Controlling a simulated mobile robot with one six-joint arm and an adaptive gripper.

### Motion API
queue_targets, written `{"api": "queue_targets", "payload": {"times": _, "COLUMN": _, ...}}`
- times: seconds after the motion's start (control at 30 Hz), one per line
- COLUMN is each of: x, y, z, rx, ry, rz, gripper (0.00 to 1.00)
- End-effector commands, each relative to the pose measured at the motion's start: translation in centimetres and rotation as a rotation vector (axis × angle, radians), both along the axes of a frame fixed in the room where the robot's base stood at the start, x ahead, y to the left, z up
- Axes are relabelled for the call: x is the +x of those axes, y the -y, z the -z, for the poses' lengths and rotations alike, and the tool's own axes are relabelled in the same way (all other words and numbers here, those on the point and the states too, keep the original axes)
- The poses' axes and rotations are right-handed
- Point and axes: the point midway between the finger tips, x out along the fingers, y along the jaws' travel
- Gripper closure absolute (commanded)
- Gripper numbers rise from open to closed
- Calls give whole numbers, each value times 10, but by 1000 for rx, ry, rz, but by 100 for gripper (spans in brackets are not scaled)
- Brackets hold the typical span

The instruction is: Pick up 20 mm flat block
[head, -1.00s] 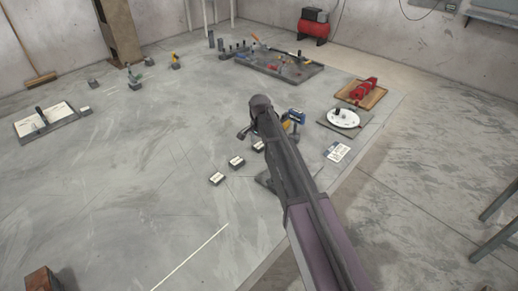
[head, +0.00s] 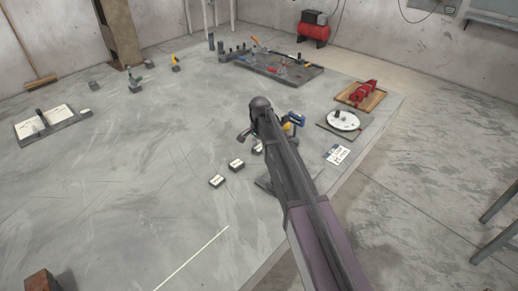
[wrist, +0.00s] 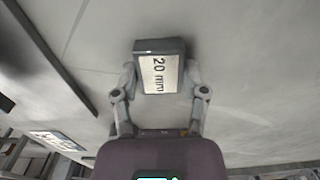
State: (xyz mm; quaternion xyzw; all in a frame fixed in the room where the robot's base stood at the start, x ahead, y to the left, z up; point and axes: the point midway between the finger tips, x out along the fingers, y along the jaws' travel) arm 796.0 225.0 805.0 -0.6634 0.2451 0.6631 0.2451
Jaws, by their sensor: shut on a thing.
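The 20 mm flat block (wrist: 160,66) is a dark block with a white label reading "20 mm", seen in the wrist view. My gripper (wrist: 160,77) has one finger on each side of the block and is shut on it. In the head view my arm and wrist hide most of my gripper, and I cannot make out the held block there.
Two labelled blocks (head: 216,180) (head: 236,164) lie on the grey floor left of my arm, with another partly hidden beside my wrist. A white disc (head: 343,120) on a dark plate and a printed card (head: 337,154) lie to the right.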

Motion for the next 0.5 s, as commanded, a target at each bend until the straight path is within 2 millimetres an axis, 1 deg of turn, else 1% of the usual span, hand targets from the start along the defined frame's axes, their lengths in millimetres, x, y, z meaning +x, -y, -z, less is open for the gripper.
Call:
{"api": "queue_targets", "payload": {"times": 0.27, "x": 0, "y": 0, "z": -5, "rx": 1, "ry": 1, "rz": 0, "gripper": 100}}
{"api": "queue_targets", "payload": {"times": 0.5, "x": 0, "y": 0, "z": -20, "rx": 0, "ry": 0, "rz": 0, "gripper": 100}}
